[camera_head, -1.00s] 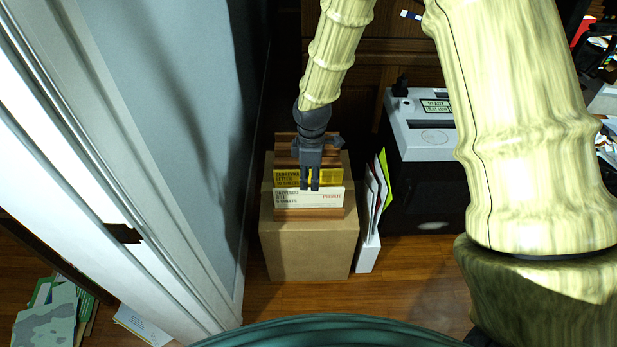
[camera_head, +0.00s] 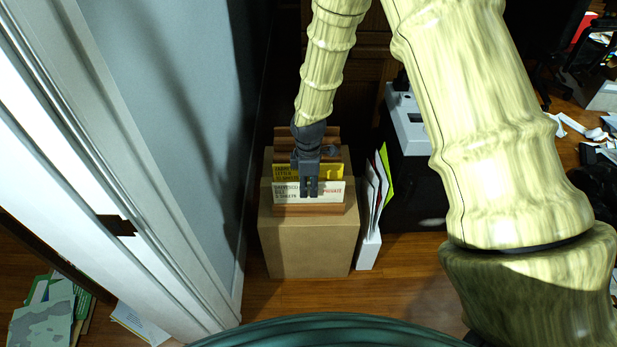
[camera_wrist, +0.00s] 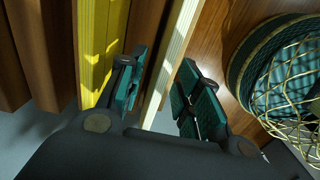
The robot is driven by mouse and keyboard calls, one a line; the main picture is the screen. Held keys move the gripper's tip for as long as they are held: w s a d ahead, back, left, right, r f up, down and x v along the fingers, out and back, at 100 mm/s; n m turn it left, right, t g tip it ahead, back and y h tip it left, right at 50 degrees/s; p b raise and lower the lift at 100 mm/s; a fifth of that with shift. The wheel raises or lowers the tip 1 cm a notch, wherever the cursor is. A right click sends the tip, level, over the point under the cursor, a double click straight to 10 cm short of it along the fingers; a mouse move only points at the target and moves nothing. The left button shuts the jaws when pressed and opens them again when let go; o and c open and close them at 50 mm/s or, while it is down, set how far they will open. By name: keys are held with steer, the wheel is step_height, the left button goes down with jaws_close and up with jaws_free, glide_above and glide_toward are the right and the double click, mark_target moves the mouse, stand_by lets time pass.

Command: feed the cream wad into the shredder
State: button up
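The cream wad (camera_head: 334,193) stands upright in the front slot of a wooden rack (camera_head: 308,211), with printed words on its face. My gripper (camera_head: 309,188) points down over it. In the wrist view the cream wad (camera_wrist: 177,50) runs between the two spread fingers (camera_wrist: 165,95), with a gap visible on both sides. The gripper is open around the wad. The shredder (camera_head: 408,128), black with a pale top, stands to the right; my arm hides much of it.
A yellow wad (camera_head: 334,172) stands just behind the cream one. The rack sits on a cardboard box (camera_head: 310,247) beside the blue wall (camera_head: 200,120). A white holder (camera_head: 368,252) with upright papers stands between box and shredder. Papers (camera_head: 45,310) lie at lower left.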

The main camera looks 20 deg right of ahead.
steer(key=shift+f, duration=0.55)
jaws_close()
steer(key=shift+r, duration=0.3)
steer(key=shift+r+p, duration=0.8)
steer(key=shift+p, duration=0.2)
step_height(320, 180, up, 10)
steer(key=p, duration=0.9)
steer(key=shift+r, duration=0.25)
